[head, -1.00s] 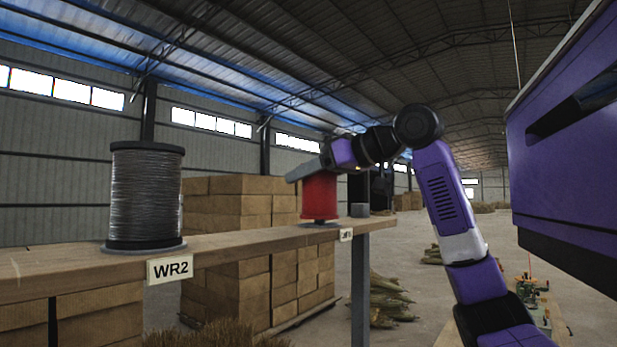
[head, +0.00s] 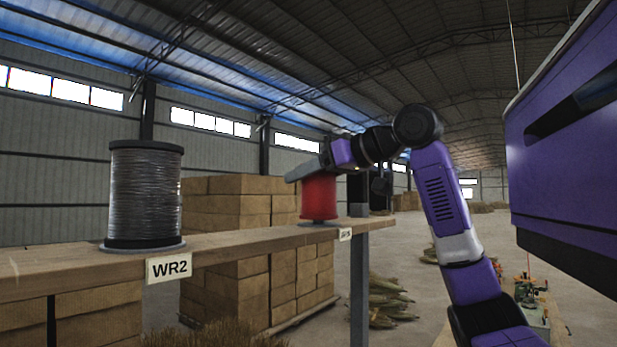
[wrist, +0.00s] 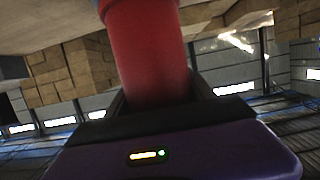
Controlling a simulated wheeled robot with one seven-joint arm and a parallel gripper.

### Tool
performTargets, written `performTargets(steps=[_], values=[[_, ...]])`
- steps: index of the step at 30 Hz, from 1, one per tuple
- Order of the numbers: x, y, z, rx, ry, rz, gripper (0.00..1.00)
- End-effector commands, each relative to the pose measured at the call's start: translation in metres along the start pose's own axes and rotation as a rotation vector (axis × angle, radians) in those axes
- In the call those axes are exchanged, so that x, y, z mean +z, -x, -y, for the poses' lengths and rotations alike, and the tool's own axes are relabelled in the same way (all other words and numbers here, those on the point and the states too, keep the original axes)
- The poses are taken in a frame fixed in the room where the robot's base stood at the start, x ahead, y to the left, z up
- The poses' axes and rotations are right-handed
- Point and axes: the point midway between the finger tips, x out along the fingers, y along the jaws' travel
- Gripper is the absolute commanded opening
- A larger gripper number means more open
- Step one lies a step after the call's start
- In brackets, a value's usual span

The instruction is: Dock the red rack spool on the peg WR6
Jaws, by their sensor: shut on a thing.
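The red spool (head: 319,197) is upright at the far end of the wooden shelf (head: 230,246), low over a flat grey base on the board. Whether it fully touches the base is too small to tell. My gripper (head: 305,172) is at the top of the spool and shut on it. In the wrist view the red spool (wrist: 148,55) stands between the jaws (wrist: 165,105). A small tag (head: 345,234) on the shelf edge below the spool is too small to read surely. The peg itself is hidden by the spool.
A grey wire spool (head: 146,195) stands on the near shelf above the WR2 label (head: 169,268). A grey post (head: 359,270) supports the shelf end. Stacked cartons (head: 240,215) are behind. The shelf between the two spools is clear.

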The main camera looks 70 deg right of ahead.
Motion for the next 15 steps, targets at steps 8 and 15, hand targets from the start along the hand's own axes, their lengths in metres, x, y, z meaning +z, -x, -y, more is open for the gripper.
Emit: performTargets(steps=[8,15], values=[[0.005,-0.0014,0.0001,0.0,0.0,-0.002,0.1],[0.0091,-0.0027,0.0001,0.0,0.001,-0.002,0.1]])
